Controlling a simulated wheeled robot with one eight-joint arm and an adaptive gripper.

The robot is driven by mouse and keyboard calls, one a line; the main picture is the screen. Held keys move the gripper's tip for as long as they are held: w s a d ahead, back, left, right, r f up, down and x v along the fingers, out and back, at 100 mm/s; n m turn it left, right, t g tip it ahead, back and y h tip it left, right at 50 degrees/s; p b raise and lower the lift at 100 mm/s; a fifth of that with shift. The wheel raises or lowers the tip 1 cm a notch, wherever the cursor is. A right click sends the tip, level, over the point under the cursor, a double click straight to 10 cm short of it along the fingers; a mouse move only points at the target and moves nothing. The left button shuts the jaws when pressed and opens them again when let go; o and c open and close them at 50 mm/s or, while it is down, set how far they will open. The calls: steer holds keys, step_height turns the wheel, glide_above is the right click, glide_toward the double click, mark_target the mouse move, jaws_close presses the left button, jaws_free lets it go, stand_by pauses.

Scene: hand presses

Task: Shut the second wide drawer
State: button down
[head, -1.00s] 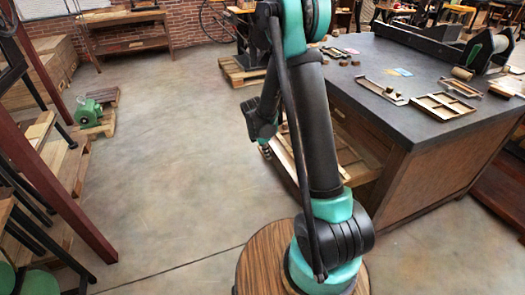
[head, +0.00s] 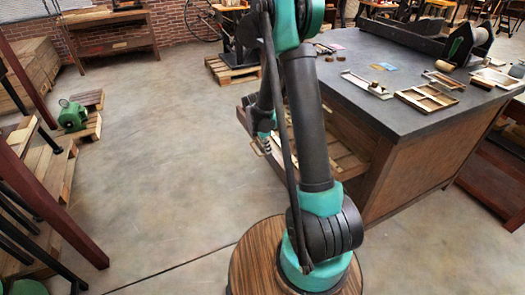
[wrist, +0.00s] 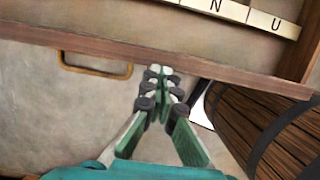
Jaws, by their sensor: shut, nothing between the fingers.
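An open wooden drawer (head: 345,163) sticks out of the left side of the dark-topped cabinet (head: 400,190), partly hidden by my arm. I cannot tell from the head view which drawer in the stack it is. In the wrist view a brown drawer front edge (wrist: 220,65) runs across the picture, with a brass handle (wrist: 95,72) on its left part. My gripper (wrist: 163,72) is shut and empty. Its fingertips are at the drawer's front edge, right of the handle; I cannot tell whether they touch it. Pale letter strips (wrist: 250,15) lie inside the drawer.
The cabinet top holds a divided wooden tray (head: 428,97) and a press (head: 465,45). A green motor (head: 72,115) sits on a pallet at left. The concrete floor between is clear.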

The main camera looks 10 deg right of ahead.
steer(key=w+d, duration=0.2)
steer(key=d, duration=0.6)
steer(key=w+d, duration=0.2)
steer(key=d, duration=0.7)
steer(key=w+d, duration=0.3)
steer(key=d, duration=0.6)
steer(key=shift+d, duration=0.1)
